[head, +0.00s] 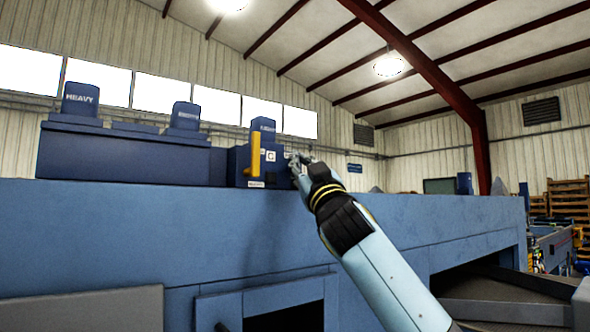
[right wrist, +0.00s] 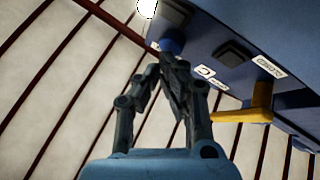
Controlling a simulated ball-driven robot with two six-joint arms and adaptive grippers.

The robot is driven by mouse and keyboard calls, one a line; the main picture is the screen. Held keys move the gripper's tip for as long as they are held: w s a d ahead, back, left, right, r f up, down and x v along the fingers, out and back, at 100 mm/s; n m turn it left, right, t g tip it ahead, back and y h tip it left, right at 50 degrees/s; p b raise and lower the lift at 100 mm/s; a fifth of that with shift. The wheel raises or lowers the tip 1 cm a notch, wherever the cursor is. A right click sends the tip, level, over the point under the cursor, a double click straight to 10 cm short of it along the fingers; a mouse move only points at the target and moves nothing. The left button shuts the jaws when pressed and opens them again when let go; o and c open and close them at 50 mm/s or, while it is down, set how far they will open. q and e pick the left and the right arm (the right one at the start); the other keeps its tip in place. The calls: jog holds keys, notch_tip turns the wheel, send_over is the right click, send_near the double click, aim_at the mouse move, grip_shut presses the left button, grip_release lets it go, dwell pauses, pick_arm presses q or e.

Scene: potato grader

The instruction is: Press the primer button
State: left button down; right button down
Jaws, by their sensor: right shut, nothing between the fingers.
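A dark blue control box (head: 236,168) stands on top of the blue machine, with a yellow lever (head: 254,155) and small white labels on it. My right gripper (head: 293,160) is shut and empty, at the right side of this box. In the right wrist view its fingertips (right wrist: 170,60) are right at a rounded blue knob (right wrist: 172,43) on the box, which looks like the primer button; I cannot tell whether they touch. A dark square part (right wrist: 235,52) sits beside it, and the yellow lever (right wrist: 245,116) is further right. My left gripper is not in view.
The blue machine body (head: 230,220) fills the lower middle, with dark openings below. More dark blue housings (head: 120,150), one marked HEAVY, stand to the left. Wooden pallets (head: 568,200) are stacked at the far right. The air above the machine is clear.

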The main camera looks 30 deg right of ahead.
jog(key=shift+w, duration=0.4)
jog(key=shift+s, duration=0.15)
dwell(0.5)
jog(key=shift+s, duration=0.75)
jog(key=shift+s+d+b, duration=0.15)
jog(key=shift+s+b, duration=0.15)
jog(key=shift+s, duration=0.95)
jog(key=shift+s+d+b, duration=0.1)
jog(key=shift+s+b, duration=0.2)
jog(key=shift+s, duration=0.95)
